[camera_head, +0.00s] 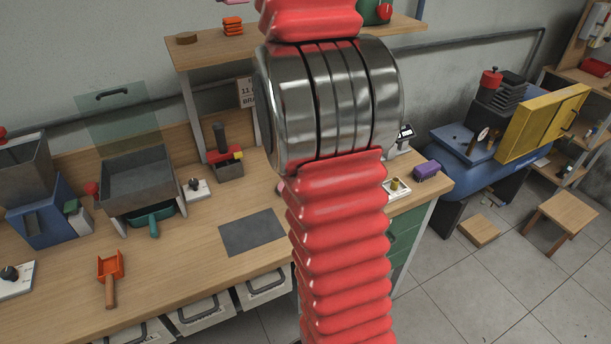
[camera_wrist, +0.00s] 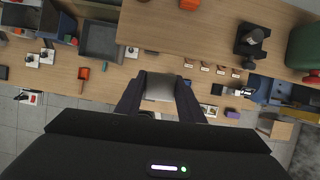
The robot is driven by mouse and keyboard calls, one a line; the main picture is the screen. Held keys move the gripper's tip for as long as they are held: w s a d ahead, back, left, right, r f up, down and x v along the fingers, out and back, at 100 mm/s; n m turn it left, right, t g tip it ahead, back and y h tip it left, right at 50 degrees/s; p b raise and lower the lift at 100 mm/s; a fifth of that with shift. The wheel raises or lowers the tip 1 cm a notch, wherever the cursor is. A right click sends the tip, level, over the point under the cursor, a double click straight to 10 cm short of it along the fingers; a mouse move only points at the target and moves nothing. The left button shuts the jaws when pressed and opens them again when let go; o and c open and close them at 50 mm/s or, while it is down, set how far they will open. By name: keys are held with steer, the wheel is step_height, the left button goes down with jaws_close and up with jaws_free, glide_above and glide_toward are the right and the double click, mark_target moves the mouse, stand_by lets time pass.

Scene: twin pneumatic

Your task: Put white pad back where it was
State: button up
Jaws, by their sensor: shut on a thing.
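My gripper (camera_wrist: 161,77) shows in the wrist view, its two dark fingers pointing up the picture over the wooden workbench. It is shut on a pale grey, squarish piece, which I take to be the white pad (camera_wrist: 160,88); it fills the gap between the fingers. Its lower edge is partly hidden near the gripper body, and I cannot tell its height above the bench. In the head view my red and metal arm covers the middle, and neither gripper nor pad shows. A flat dark grey mat (camera_head: 252,232) lies on the bench left of my arm.
A grey open tray (camera_head: 138,183), an orange scoop (camera_head: 110,268) and a blue machine (camera_head: 45,212) stand at left on the bench. A raised wooden shelf (camera_head: 215,52) runs along the back. A purple block (camera_head: 426,170) sits at right. The bench around the mat is clear.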

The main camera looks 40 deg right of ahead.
steer(key=d+f, duration=0.3)
steer(key=f, duration=0.8)
steer(key=d+f, duration=0.4)
steer(key=f, duration=0.6)
steer(key=s+f, duration=0.6)
steer(key=f, duration=0.5)
steer(key=s+f, duration=0.5)
steer(key=f, duration=0.6)
steer(key=shift+s+a+f, duration=0.35)
steer(key=shift+a, duration=0.1)
steer(key=shift+f, duration=3.15)
